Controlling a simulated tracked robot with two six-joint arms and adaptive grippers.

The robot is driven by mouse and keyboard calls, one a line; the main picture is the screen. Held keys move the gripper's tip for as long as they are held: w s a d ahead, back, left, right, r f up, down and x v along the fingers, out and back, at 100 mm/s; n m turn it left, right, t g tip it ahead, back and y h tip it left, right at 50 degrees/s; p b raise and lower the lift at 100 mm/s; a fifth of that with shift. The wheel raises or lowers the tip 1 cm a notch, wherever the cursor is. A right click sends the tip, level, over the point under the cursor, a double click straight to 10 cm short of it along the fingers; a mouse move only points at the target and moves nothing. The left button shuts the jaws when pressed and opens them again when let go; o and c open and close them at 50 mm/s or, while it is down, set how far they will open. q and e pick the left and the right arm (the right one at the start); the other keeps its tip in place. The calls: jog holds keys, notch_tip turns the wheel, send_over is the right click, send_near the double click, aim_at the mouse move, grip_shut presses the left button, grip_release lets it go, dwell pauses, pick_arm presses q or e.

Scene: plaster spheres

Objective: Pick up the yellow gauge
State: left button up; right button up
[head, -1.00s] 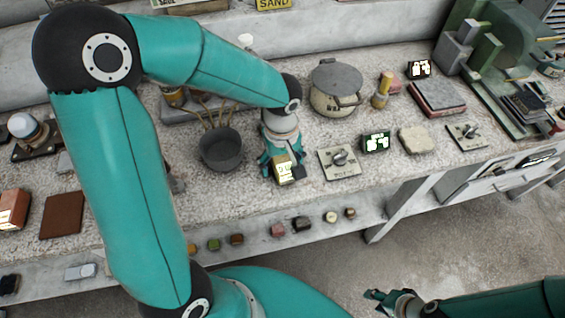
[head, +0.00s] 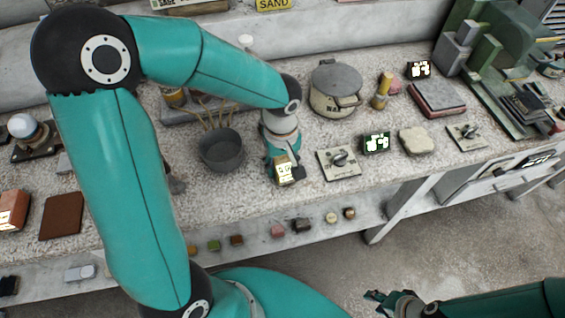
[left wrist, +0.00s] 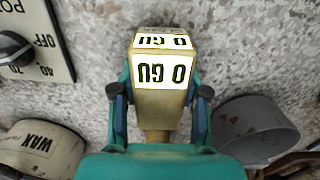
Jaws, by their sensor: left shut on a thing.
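The yellow gauge (left wrist: 160,96) is a small yellowish block with a bright white display, seen in the left wrist view between my gripper's fingers. It also shows in the head view (head: 285,170) at the front part of the bench. My left gripper (left wrist: 160,98) is shut on it, one finger on each side. Whether the gauge touches the bench is hard to tell. My right gripper (head: 376,295) is low at the bottom of the head view, away from the bench; its fingers are too small to judge.
A dark grey pot (head: 221,150) stands just left of my left gripper. A switch plate (head: 338,162) and a green-lit display box (head: 376,143) lie to the right. A lidded wax pot (head: 336,90) stands behind. Small blocks sit on the lower ledge.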

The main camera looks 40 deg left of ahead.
aim_at(282, 158)
pick_arm(q)
jog(key=shift+r+p, duration=0.35)
jog(key=shift+p, duration=0.35)
notch_tip(282, 158, up, 20)
jog(key=shift+f, duration=0.15)
jog(key=o, duration=0.6)
jog(key=c, duration=0.3)
jog(key=shift+c, duration=0.2)
